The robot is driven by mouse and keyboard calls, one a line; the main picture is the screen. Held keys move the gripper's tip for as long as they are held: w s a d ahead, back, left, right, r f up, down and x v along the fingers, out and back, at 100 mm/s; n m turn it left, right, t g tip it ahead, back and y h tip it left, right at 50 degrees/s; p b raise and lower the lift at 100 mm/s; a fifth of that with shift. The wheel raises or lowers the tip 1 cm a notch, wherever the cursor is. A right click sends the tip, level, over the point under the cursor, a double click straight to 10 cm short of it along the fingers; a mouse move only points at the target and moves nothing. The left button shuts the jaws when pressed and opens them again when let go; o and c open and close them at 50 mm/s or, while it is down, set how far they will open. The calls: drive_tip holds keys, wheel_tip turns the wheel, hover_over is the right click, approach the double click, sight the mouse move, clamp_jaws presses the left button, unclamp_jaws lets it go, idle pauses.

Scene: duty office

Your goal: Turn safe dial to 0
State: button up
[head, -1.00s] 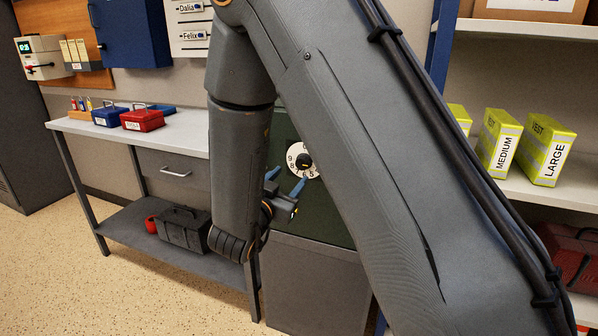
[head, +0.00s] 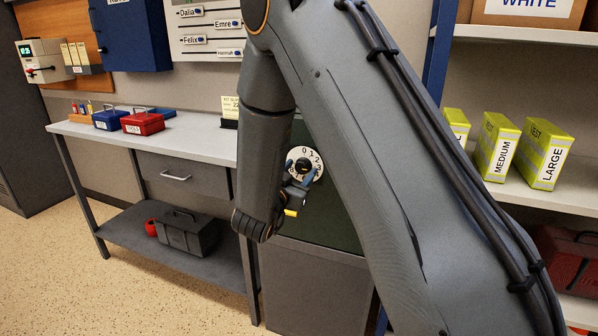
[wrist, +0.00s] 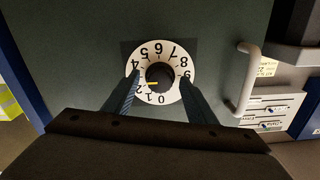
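The safe dial (wrist: 160,46) is a white numbered ring on the dark green safe door (wrist: 85,65). Its black centre knob (wrist: 160,75) has a yellow mark. The wrist view shows the dial upside down, with 0 at the bottom. The yellow mark points left, close to 2 and the spot where a finger hides 3. The dial (head: 317,163) also shows in the head view, partly covered. My gripper (wrist: 158,80) is open, its two fingers on either side of the knob with gaps between. In the head view my gripper (head: 301,172) is in front of the dial.
A grey door handle (wrist: 246,80) stands out beside the dial in the wrist view. A workbench (head: 200,137) with red and blue boxes is left of the safe. Shelves with yellow vest boxes (head: 497,147) are at the right.

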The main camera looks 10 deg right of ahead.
drive_tip(key=c, duration=1)
drive_tip(key=shift+o, duration=0.3)
drive_tip(key=shift+n+p, duration=0.3)
drive_tip(key=n+p, duration=0.3)
drive_tip(key=shift+r+n, duration=0.15)
drive_tip(key=shift+n, duration=0.15)
drive_tip(key=n+p, duration=0.3)
drive_tip(key=n, duration=0.1)
drive_tip(key=shift+n, duration=0.3)
drive_tip(key=n+p, duration=0.2)
drive_tip(key=n, duration=0.2)
drive_tip(key=shift+n+p, duration=1.15)
drive_tip(key=shift+n, duration=1.35)
